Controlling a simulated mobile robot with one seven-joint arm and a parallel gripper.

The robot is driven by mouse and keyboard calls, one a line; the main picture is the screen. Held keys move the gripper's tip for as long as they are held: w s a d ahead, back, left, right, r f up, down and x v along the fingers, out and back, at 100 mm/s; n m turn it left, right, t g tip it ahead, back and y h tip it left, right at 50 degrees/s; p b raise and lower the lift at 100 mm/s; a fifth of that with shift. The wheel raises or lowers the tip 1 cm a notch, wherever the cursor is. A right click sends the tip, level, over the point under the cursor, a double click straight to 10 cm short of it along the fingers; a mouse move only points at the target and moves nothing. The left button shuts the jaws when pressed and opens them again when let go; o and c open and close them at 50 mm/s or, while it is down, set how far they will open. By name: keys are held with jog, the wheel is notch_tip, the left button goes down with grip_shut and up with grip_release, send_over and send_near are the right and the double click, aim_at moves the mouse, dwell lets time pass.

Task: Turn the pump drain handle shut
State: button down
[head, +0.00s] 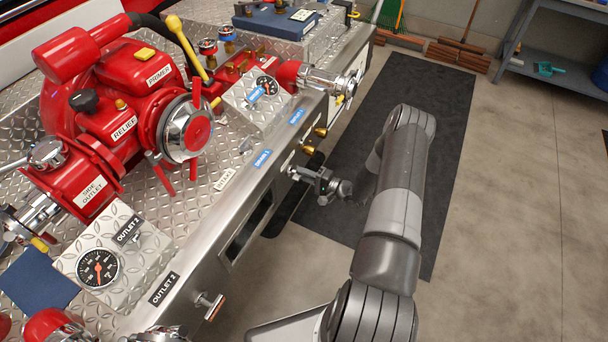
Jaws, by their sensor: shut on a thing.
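My gripper (300,174) reaches in from the right at the front face of the pump panel. It is shut on a small metal handle (291,169) that sticks out from this face, below a blue label (262,158). The fingers cover most of the handle, so its exact angle cannot be told. The label's text is too small to read surely. My grey arm comes from the lower right.
Two brass knobs (314,140) stick out just above and beyond my gripper. Another T-handle (210,305) stands on the front face at lower left. The red pump (125,110) sits on the diamond-plate deck. The dark floor mat (415,85) is clear.

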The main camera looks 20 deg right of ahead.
jog(key=shift+s+d+f, duration=0.1)
jog(key=c, duration=1.5)
grip_release()
jog(key=v, duration=1)
jog(key=shift+s+d, duration=0.2)
jog(key=shift+d, duration=0.05)
